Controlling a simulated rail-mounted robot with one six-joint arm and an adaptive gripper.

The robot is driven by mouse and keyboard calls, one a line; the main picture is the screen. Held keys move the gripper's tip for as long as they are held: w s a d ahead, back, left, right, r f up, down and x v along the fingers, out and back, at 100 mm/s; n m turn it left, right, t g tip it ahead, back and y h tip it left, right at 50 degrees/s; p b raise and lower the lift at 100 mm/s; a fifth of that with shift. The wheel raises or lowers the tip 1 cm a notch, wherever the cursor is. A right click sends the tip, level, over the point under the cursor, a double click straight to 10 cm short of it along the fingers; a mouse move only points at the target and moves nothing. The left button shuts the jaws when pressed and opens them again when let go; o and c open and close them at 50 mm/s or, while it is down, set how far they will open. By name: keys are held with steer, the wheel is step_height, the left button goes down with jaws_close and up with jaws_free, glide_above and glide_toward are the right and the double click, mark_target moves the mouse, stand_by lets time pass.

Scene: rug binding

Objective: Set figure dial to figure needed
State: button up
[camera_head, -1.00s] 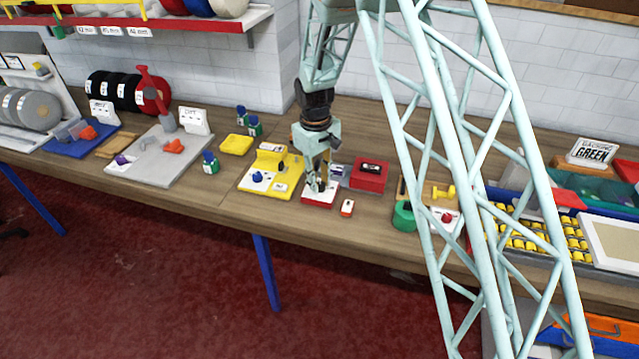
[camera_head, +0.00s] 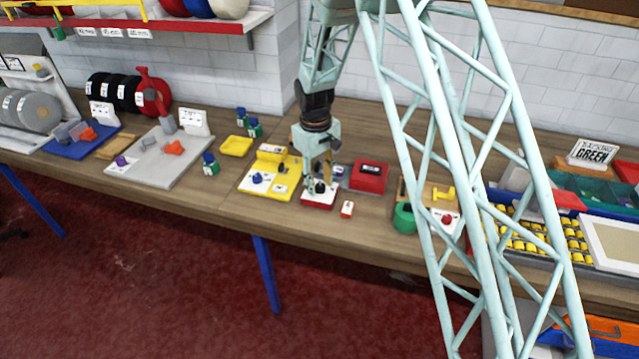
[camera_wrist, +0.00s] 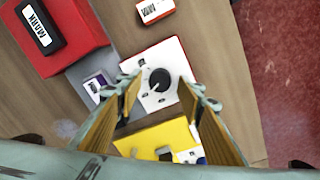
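The dial (camera_wrist: 160,80) is a round black knob with a pale pointer mark, on a white plate with a red base (camera_head: 318,204). Small labels sit around the knob; their figures are too small to read. My gripper (camera_head: 319,184) is over this plate. In the wrist view, its two fingers (camera_wrist: 160,92) are apart on either side of the knob, with nothing held between them. I cannot tell whether the fingertips are level with the knob or above it.
A yellow unit with a blue knob (camera_head: 257,179) stands left of the dial. A red box with a black label window (camera_head: 369,177) is behind right. A small red and white block (camera_head: 347,209) lies in front right. Bare table lies in front.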

mark_target(319, 187)
step_height(319, 187, up, 12)
steer(key=shift+s+a, duration=0.2)
steer(key=shift+a, duration=0.05)
stand_by(0.6)
stand_by(0.5)
steer(key=s+d+r+m+t+b, duration=0.1)
steer(key=s+d+r+m+b, duration=0.1)
steer(key=s+d+r, duration=0.75)
steer(key=s+d+r+m+t+b, duration=0.15)
steer(key=s+d+r, duration=0.45)
steer(key=s+r, duration=0.65)
steer(key=s+d+m+b, duration=0.2)
steer(key=s+d, duration=0.2)
steer(key=s, duration=1.1)
steer(key=s+d+r+m+t+b, duration=0.1)
steer(key=s+d+m+b, duration=0.1)
steer(key=s, duration=1.3)
steer(key=shift+d+m, duration=0.35)
steer(key=shift+d, duration=0.55)
